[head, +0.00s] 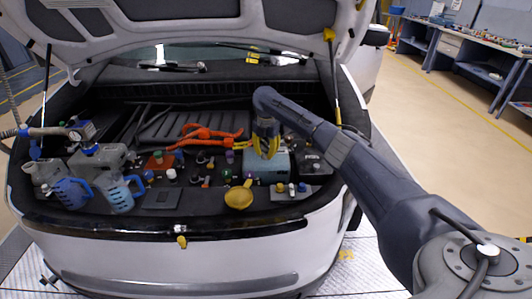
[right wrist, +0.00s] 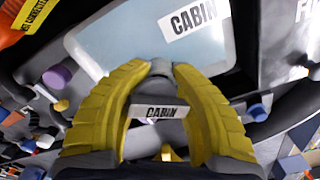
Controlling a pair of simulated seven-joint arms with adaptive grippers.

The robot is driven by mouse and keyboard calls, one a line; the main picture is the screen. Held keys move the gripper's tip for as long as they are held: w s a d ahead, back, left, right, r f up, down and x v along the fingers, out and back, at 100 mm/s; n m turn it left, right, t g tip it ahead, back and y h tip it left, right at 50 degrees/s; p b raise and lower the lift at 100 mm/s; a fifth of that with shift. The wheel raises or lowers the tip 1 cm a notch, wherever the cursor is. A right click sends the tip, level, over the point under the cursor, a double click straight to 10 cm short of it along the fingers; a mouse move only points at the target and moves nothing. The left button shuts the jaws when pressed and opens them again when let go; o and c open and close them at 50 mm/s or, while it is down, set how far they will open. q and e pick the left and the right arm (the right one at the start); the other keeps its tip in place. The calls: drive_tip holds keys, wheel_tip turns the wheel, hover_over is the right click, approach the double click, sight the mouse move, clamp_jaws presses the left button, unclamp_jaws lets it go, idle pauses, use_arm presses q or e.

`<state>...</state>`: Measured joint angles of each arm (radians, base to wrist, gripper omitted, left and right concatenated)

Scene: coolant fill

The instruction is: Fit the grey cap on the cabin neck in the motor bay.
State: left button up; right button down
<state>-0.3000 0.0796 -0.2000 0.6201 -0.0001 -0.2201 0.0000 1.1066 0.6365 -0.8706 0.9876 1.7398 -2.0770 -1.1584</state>
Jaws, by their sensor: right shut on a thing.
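My right gripper (head: 266,146) points down at the pale blue box (head: 262,168) in the right part of the motor bay. In the right wrist view, its yellow fingers (right wrist: 160,72) are shut on a grey piece (right wrist: 190,80), which appears to be the grey cap. The pale blue box (right wrist: 120,40), labelled CABIN, lies just beyond the fingertips. A second CABIN label (right wrist: 160,112) shows between the fingers. The cabin neck is not clearly visible, and I cannot tell whether the cap touches it. My left gripper is not in view.
A purple cap (right wrist: 57,76) and a blue cap (right wrist: 258,113) flank the fingers. Orange cables (head: 205,137) lie left of the box. A yellow funnel (head: 240,196) sits in front. Blue-handled jugs (head: 72,192) stand at the left. The raised hood (head: 200,25) hangs above.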

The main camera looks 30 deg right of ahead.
drive_tip(key=shift+s+d+f+m, duration=0.2)
drive_tip(key=shift+d+m, duration=0.05)
drive_tip(key=shift+m, duration=0.15)
drive_tip(key=shift+m, duration=0.6)
drive_tip(key=c, duration=1.4)
unclamp_jaws()
drive_tip(key=shift+d, duration=0.1)
drive_tip(key=shift+o, duration=1.4)
drive_tip(key=shift+r, duration=0.1)
drive_tip(key=shift+w+a, duration=0.1)
drive_tip(key=shift+a, duration=0.1)
